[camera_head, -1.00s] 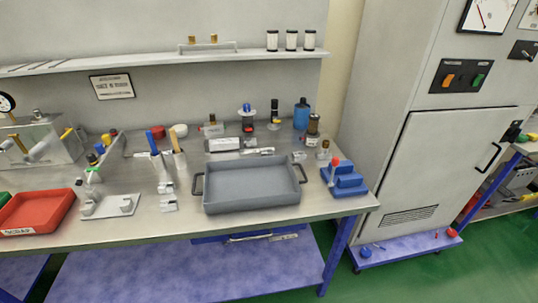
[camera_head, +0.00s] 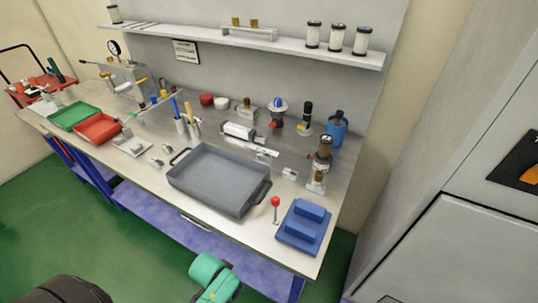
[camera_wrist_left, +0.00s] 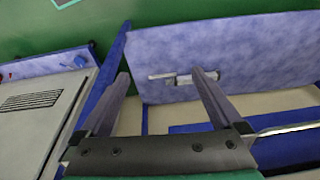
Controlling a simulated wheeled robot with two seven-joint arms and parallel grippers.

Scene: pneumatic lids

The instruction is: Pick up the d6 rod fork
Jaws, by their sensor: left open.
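I cannot tell for certain which part is the d6 rod fork. In the left wrist view, a small grey metal piece with a thin rod (camera_wrist_left: 184,79) lies on the blue lower shelf (camera_wrist_left: 250,50), seen beyond the fingertips. On the bench in the head view are small silver parts (camera_head: 156,161) left of the grey tray and a small silver block (camera_head: 290,173) right of it. My left gripper (camera_wrist_left: 160,76) is open, with nothing between its fingers. My right gripper is not seen.
The grey tray (camera_head: 180,181) with handles fills the bench front. A blue stepped block (camera_head: 303,238) and a red-knobbed lever (camera_head: 275,204) stand to its right. Red (camera_head: 84,138) and green bins are at the left. A bar handle (camera_wrist_left: 288,131) runs along the blue drawer front.

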